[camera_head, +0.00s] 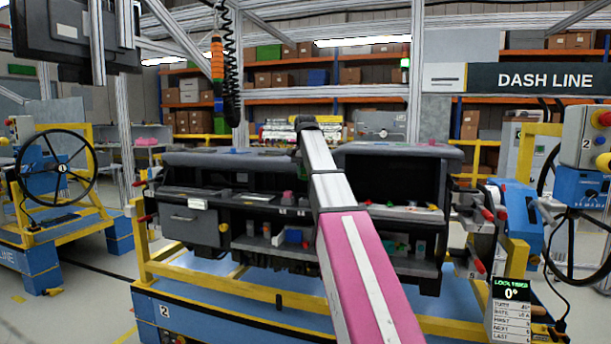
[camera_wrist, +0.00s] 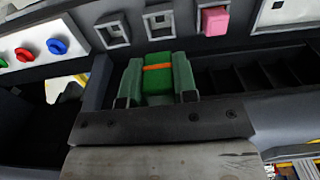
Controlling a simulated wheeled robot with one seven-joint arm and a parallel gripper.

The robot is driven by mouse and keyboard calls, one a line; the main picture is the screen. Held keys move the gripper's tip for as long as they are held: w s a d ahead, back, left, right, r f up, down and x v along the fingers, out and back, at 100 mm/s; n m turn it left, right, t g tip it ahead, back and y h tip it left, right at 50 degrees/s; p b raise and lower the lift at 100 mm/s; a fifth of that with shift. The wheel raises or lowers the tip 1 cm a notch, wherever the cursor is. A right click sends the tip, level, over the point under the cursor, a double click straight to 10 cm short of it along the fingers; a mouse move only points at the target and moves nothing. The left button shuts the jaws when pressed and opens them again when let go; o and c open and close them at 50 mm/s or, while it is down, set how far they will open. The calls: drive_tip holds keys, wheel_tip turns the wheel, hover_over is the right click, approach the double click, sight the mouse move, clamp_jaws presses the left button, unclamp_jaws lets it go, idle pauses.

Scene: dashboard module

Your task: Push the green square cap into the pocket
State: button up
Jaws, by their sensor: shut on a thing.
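In the wrist view the green cap (camera_wrist: 158,84), with an orange stripe across it, sits between the two fingers of my gripper (camera_wrist: 157,75). The fingers are shut on its sides. Beyond it is a dark panel with square, light-rimmed pockets. One empty-looking pocket (camera_wrist: 159,21) lies almost straight ahead of the cap, and another pocket (camera_wrist: 114,31) is to its left. The cap appears apart from both. A pink cap (camera_wrist: 214,20) sits in a pocket to the right. In the head view my arm reaches over the dashboard and its gripper cannot be made out.
A white plate with red, green and blue knobs (camera_wrist: 56,46) is at the left of the wrist view. A dark ribbed recess (camera_wrist: 250,78) lies right of the gripper. In the head view the dashboard module (camera_head: 190,225) stands on a yellow-railed blue cart (camera_head: 215,310).

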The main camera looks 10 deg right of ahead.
drive_tip(key=shift+f, duration=2.9)
drive_tip(key=shift+f, duration=0.75)
drive_tip(key=shift+r, duration=0.25)
drive_tip(key=shift+r, duration=0.25)
drive_tip(key=shift+f, duration=0.5)
idle(1.1)
drive_tip(key=shift+r, duration=0.25)
drive_tip(key=shift+r, duration=0.25)
drive_tip(key=shift+d+f, duration=0.1)
drive_tip(key=shift+f, duration=0.05)
idle(1.6)
